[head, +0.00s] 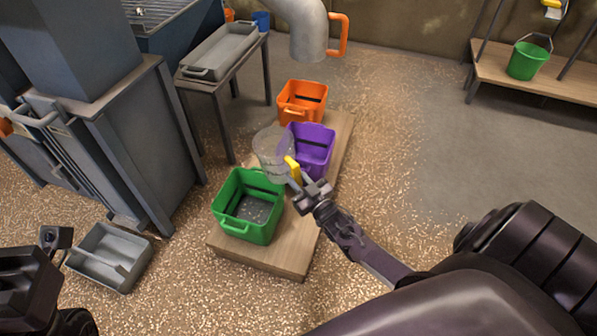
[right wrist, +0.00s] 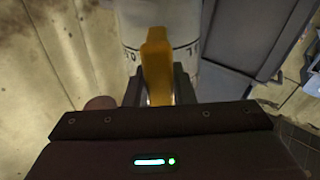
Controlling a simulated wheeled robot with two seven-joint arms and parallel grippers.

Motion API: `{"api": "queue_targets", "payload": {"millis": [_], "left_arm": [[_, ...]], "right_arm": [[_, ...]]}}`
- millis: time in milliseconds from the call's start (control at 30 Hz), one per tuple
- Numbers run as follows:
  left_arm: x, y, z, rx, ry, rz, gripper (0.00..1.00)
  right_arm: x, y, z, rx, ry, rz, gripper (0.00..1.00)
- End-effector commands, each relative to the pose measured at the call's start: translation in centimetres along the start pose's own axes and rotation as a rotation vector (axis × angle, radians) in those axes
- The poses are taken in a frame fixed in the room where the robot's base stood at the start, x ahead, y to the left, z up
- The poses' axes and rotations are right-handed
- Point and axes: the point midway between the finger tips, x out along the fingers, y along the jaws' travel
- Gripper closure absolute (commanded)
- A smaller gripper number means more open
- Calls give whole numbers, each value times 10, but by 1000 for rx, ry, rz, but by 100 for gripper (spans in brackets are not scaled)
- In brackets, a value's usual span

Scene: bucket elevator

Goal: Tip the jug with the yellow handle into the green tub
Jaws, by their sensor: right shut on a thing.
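The clear jug (head: 270,146) with the yellow handle (head: 292,168) is held above the wooden bench, between the green tub (head: 247,232) and the purple tub. It looks roughly upright; its contents cannot be made out. My right gripper (head: 301,182) is shut on the yellow handle. In the right wrist view the handle (right wrist: 157,62) stands between the fingers, with the marked jug wall (right wrist: 185,25) behind it. The green tub is open, with a dark grey inside and a few pale specks. My left gripper (head: 58,240) is partly seen at lower left; its jaws are unclear.
The purple tub (head: 318,150) and an orange tub (head: 303,103) stand farther back on the low bench (head: 262,256). A grey tray (head: 108,258) lies on the grain-strewn floor at left, near a grey machine (head: 140,140). A large pipe (head: 305,30) hangs behind.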

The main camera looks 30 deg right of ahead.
Motion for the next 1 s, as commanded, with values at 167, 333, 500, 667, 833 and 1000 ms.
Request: {"api": "queue_targets", "payload": {"millis": [167, 333, 500, 667, 833, 1000], "left_arm": [[1, 0, 0, 3, 8, 2, 100], [15, -1, -2, 3, 9, 1, 100], [36, -2, -5, 2, 9, 0, 100], [41, -2, -5, 2, 9, 0, 100], [40, -2, -5, 2, 9, 0, 100], [39, -3, 7, 3, -29, -3, 100]], "right_arm": [[0, -6, 5, 145, -1, 13, 100], [1, -4, -8, 141, -1, 11, 100], [3, -1, -30, 139, -2, 11, 100], [4, 0, -35, 138, -3, 11, 100], [4, 0, -33, 138, -3, 11, 100], [2, -2, -41, 138, -3, 9, 100]]}}
